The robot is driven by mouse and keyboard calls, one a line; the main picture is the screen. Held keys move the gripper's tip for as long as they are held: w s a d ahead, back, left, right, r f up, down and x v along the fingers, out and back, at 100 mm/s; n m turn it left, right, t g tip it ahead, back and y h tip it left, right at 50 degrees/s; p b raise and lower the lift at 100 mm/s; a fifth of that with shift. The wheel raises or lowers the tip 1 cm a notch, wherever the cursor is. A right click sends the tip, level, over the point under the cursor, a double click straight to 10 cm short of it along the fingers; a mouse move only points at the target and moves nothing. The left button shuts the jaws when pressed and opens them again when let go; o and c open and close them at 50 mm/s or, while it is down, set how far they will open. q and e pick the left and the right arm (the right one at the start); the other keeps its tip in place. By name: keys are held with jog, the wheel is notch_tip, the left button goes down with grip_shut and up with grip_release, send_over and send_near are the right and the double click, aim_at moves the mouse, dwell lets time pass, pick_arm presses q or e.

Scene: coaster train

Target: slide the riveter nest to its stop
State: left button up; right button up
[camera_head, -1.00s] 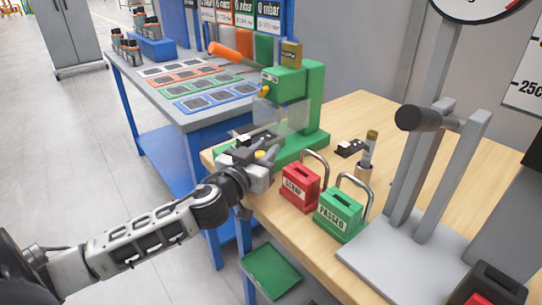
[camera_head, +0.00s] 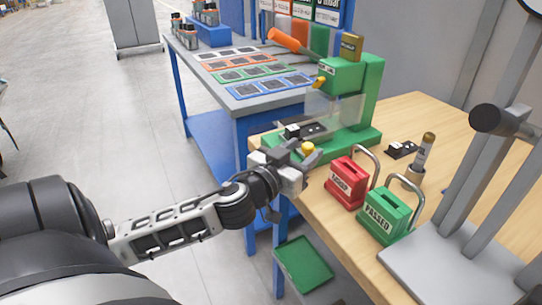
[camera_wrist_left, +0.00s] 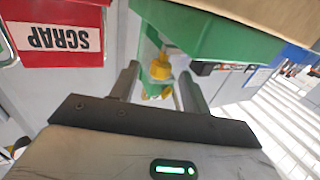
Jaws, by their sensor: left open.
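The green riveter (camera_head: 368,95) stands on the wooden bench, with an orange handle and a clear guard in front. Its dark nest (camera_head: 312,130) lies on the green base below the guard, partly hidden by the guard and my gripper. A yellow knob (camera_head: 307,148) is at the nest's near side. My left gripper (camera_head: 297,158) is open at this knob. In the left wrist view the knob (camera_wrist_left: 160,68) shows between the two separated fingers (camera_wrist_left: 160,88), and I cannot tell whether either touches it. My right gripper is not in view.
The red SCRAP box (camera_head: 346,183) and green PASSED box (camera_head: 385,216) stand close right of my left gripper. A grey lever press (camera_head: 455,255) is at the right. A blue-framed table (camera_head: 260,104) with coloured cards stands behind. A green tray (camera_head: 303,264) hangs below the bench edge.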

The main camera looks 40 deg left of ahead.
pick_arm(q)
jog(key=s+d+b, duration=0.1)
jog(key=s, duration=1)
jog(key=shift+s, duration=0.25)
jog(key=shift+c, duration=0.2)
